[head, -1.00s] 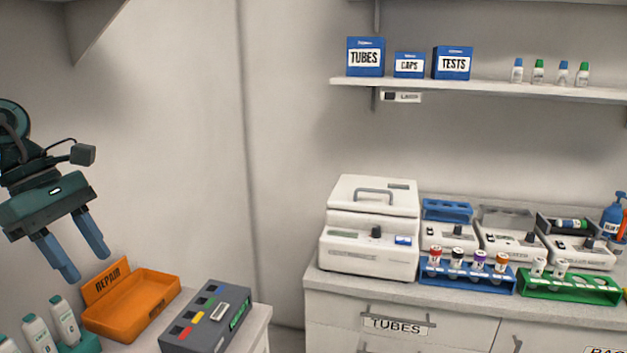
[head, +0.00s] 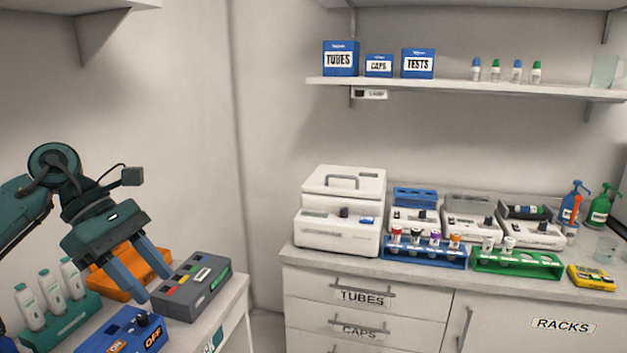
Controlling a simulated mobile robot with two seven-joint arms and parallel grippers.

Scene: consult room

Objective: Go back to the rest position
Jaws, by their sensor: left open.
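My left gripper (head: 142,284) is at the left of the head view, with its two blue fingers apart and nothing between them. It hangs in front of the orange repair tray (head: 151,255), covering part of it. The grey box with coloured keys (head: 193,287) lies just right of the fingers. My right gripper is not in view.
A teal rack (head: 58,330) with white bottles and a blue ON/OFF box (head: 120,335) stand on the left table. The right counter (head: 400,265) holds a white machine (head: 338,235), a blue tube rack (head: 425,257) and a green rack (head: 517,265). A wall shelf (head: 460,88) hangs above.

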